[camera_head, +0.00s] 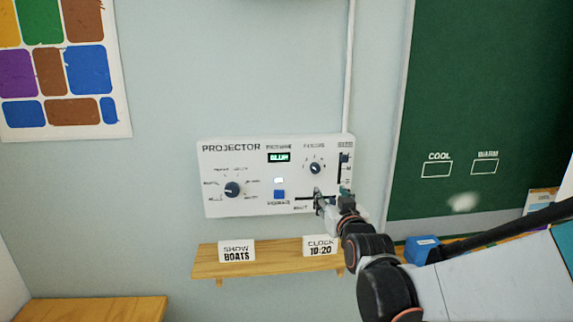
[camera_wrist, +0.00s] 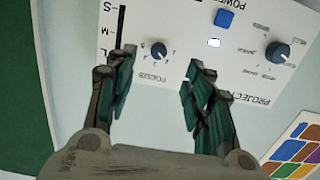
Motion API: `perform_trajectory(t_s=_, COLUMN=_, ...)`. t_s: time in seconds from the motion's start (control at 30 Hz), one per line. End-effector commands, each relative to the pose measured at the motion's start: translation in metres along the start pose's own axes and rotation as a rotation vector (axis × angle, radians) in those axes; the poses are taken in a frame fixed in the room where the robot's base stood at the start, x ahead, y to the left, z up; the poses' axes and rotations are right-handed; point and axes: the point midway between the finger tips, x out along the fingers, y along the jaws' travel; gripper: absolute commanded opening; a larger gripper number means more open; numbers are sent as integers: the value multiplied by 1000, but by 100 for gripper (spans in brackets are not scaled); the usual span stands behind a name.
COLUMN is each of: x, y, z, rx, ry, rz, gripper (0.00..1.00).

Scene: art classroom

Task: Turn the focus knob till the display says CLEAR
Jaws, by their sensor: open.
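The projector panel (camera_head: 260,207) is a white board on the wall. Its small display (camera_head: 279,157) shows green letters that read BLUR. The focus knob (camera_head: 315,168) is small, round and dark, at the panel's upper right. It also shows in the wrist view (camera_wrist: 158,50), where the panel appears upside down. My gripper (camera_head: 326,198) is in front of the panel's lower right, below the knob in the head view. In the wrist view my gripper (camera_wrist: 160,75) is open, with a finger to each side of the knob and visible gaps. The display is not visible there.
A larger knob (camera_head: 232,189) and a blue power button (camera_head: 280,194) are on the same panel. A size slider (camera_head: 344,160) is right of the focus knob. Below is a wooden shelf (camera_head: 280,261) with two signs. A green chalkboard (camera_head: 480,90) is at right.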

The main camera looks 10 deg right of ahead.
Motion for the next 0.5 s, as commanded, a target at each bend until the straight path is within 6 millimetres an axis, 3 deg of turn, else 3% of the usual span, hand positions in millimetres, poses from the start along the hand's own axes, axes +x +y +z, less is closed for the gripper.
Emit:
perform_trajectory(t_s=0.37, x=26, y=2, z=-12, rx=0, ry=84, rz=8, gripper=48)
perform_trajectory(t_s=0.5, x=47, y=2, z=-13, rx=0, ry=83, rz=8, gripper=48)
